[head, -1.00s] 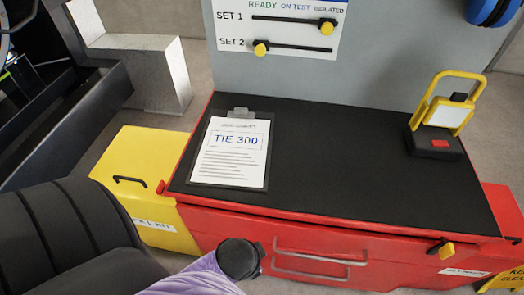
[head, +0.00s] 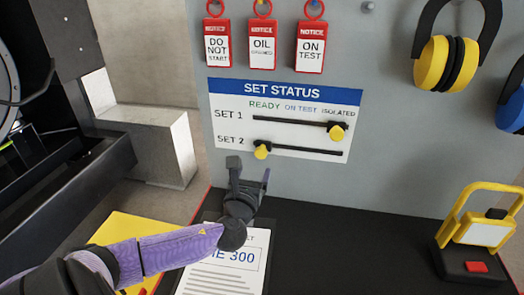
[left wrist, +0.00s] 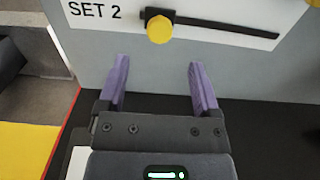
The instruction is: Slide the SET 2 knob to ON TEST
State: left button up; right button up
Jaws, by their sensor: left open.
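The SET STATUS board (head: 284,90) hangs on the grey panel, with a slot for each set under READY, ON TEST and ISOLATED. The SET 2 knob (head: 262,151) is yellow and sits at the left end of its slot, under READY. It also shows in the left wrist view (left wrist: 160,29), above and ahead of the fingers. The SET 1 knob (head: 337,132) is at the right end, under ISOLATED. My left gripper (head: 249,172) is open and empty, just below the SET 2 knob and apart from it. My right gripper is not in view.
A clipboard marked TIE 300 (head: 228,278) lies on the black bench top (head: 350,245) below my left arm. A yellow work lamp (head: 484,235) stands at the right. Tags (head: 310,47) and yellow ear defenders (head: 448,62) hang above.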

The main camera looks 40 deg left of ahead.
aim_at(261, 153)
pick_arm(q)
jog(key=b+x, duration=0.1)
jog(key=x, duration=0.2)
jog(key=b+x, duration=0.1)
jog(key=x, duration=0.2)
jog(key=shift+w+a+f, duration=0.2)
jog(key=shift+w, duration=0.2)
jog(key=shift+w+a+r, duration=0.1)
jog(key=shift+w+a, duration=0.25)
jog(key=shift+w, duration=0.25)
grip_shut()
jog(key=shift+d, duration=0.1)
